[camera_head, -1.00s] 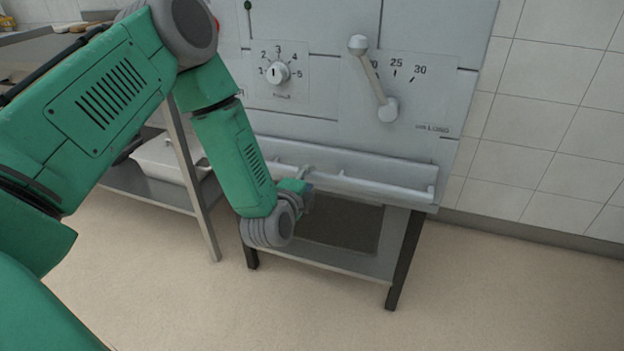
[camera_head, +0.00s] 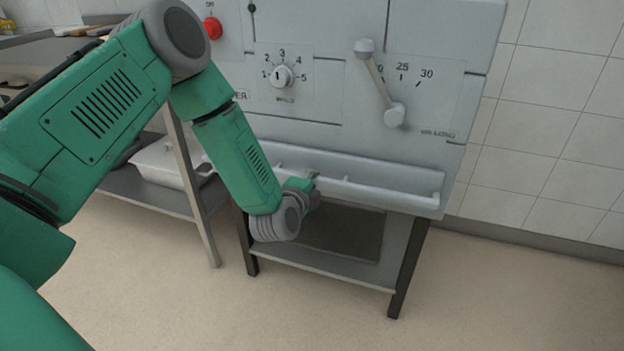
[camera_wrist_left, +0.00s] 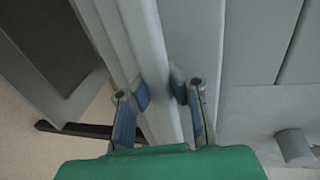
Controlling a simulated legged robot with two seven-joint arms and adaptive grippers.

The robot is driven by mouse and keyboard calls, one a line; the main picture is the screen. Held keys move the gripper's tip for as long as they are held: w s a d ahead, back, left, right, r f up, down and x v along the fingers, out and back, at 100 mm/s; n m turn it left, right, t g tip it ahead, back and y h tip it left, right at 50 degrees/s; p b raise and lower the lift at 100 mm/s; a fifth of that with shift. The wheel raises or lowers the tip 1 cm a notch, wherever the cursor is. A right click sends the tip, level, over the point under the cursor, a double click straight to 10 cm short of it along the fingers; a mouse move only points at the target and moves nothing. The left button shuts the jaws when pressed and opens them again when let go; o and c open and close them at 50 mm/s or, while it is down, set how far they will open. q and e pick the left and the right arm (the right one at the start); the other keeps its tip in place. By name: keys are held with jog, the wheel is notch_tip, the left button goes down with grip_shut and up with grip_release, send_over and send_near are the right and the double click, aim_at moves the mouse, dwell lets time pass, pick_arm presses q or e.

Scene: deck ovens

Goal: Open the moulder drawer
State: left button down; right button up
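The moulder is a light grey machine, and its drawer (camera_head: 375,183) is a long pale unit below the dial panel with a rail along its front. My left gripper (camera_head: 312,188) is at the rail's middle in the head view, its fingers small and partly hidden by the wrist. In the left wrist view, the two blue-padded fingers (camera_wrist_left: 160,95) stand on either side of the pale rail (camera_wrist_left: 147,45), close against it, and look closed on it. The drawer looks close to the machine's front; any gap is hard to judge. My right gripper does not show.
Above the drawer are a numbered knob (camera_head: 281,77), a lever (camera_head: 380,88) and a red button (camera_head: 213,28). The moulder stands on dark legs (camera_head: 408,268). A metal table with a white bin (camera_head: 165,165) stands left. The floor in front is clear.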

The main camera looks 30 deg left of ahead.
pick_arm(q)
jog(key=shift+s+a+f, duration=0.15)
jog(key=shift+s+a, duration=0.15)
jog(key=shift+a, duration=0.2)
jog(key=c, duration=2.2)
grip_release()
jog(key=shift+s, duration=0.35)
jog(key=o, duration=0.6)
jog(key=shift+s, duration=0.1)
jog(key=shift+o, duration=0.2)
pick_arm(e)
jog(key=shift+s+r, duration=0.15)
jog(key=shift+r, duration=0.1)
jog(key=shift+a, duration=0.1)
pick_arm(q)
jog(key=v, duration=1.1)
jog(key=shift+s+d, duration=0.2)
jog(key=shift+s, duration=0.15)
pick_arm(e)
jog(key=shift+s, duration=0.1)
pick_arm(q)
jog(key=p+x, duration=0.2)
jog(key=x, duration=0.9)
jog(key=shift+w+d, duration=0.15)
jog(key=shift+d, duration=0.2)
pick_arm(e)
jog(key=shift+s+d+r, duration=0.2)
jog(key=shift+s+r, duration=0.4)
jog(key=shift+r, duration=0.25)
